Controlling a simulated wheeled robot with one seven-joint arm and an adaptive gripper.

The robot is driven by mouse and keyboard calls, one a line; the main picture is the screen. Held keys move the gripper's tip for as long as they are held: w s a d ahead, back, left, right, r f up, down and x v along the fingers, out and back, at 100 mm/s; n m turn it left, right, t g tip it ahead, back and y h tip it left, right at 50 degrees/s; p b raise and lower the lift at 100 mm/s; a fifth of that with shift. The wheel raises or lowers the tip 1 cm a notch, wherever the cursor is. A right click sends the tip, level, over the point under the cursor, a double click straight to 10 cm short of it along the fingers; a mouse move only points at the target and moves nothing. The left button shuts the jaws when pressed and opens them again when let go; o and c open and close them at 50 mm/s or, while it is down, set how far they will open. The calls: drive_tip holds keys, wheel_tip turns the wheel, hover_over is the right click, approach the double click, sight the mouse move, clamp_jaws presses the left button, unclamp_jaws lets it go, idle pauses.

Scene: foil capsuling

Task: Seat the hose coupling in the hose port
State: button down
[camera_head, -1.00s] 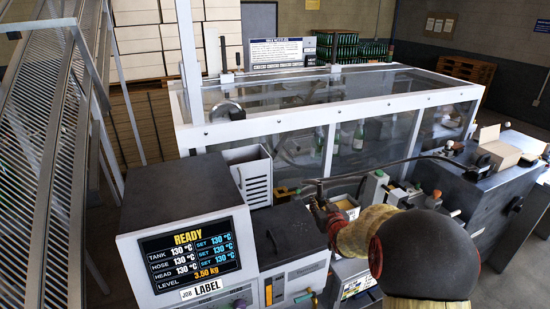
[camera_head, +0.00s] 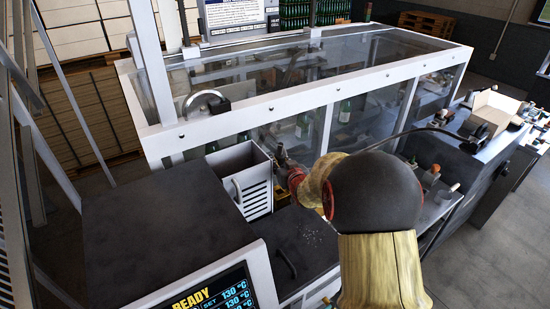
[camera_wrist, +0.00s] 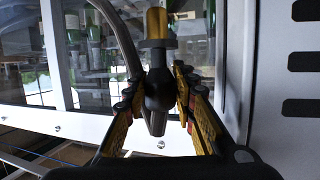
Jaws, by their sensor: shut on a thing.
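My gripper (camera_wrist: 156,100) has its yellow-and-black fingers on either side of the hose coupling (camera_wrist: 157,85), a dark body with a brass-coloured end and a metal tip. The grey hose (camera_wrist: 125,40) curves down beside it in the wrist view. In the head view my gripper (camera_head: 281,155) is small, in front of the clear guard and just right of the white slotted box. The coupling is hard to make out there. I cannot pick out the hose port in either view.
The white slotted box (camera_head: 243,180) stands close left of my gripper. The glazed enclosure (camera_head: 300,95) is behind it. The dark-topped unit with the temperature screen (camera_head: 222,290) is at the front left. Green bottles (camera_head: 345,110) show behind the glazing.

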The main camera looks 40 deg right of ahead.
drive_tip(key=shift+s+r, duration=0.1)
drive_tip(key=shift+b, duration=0.3)
drive_tip(key=shift+s+f, duration=0.1)
drive_tip(key=shift+f, duration=0.3)
wheel_tip(320, 180, down, 5)
drive_tip(key=b, duration=0.5)
drive_tip(key=shift+b, duration=0.6)
idle(1.4)
drive_tip(key=shift+f+b, duration=2.1)
drive_tip(key=shift+f, duration=0.35)
drive_tip(key=c, duration=1.4)
unclamp_jaws()
